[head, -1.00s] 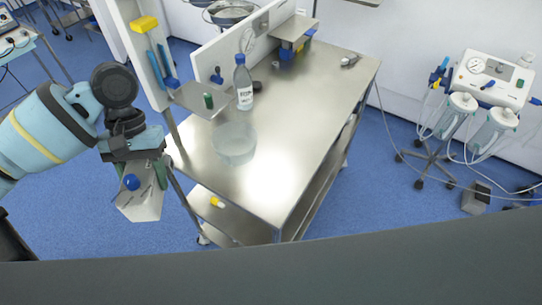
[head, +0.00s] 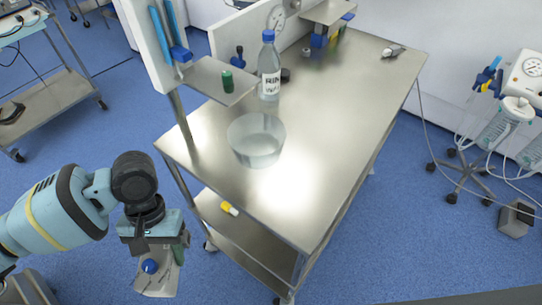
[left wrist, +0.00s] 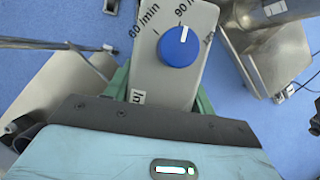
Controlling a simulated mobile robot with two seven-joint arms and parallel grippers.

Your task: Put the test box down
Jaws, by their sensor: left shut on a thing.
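The test box is a pale grey box with a blue knob and printed rate marks. In the head view the test box (head: 152,283) hangs from my left gripper (head: 166,250), at the lower left, over the blue floor and apart from the table. The left wrist view shows the box's face (left wrist: 160,75) and knob close up, between the green fingers of my left gripper (left wrist: 160,100). The fingers are shut on the box. The steel table (head: 330,150) stands to the right of the gripper. My right gripper is in no view.
On the table stand a clear bowl (head: 256,142) and a labelled bottle with a blue cap (head: 269,70). A small shelf (head: 205,80) holds a green item (head: 227,80). A yellow-and-white item (head: 229,208) lies on the lower shelf. The table's front right top is clear.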

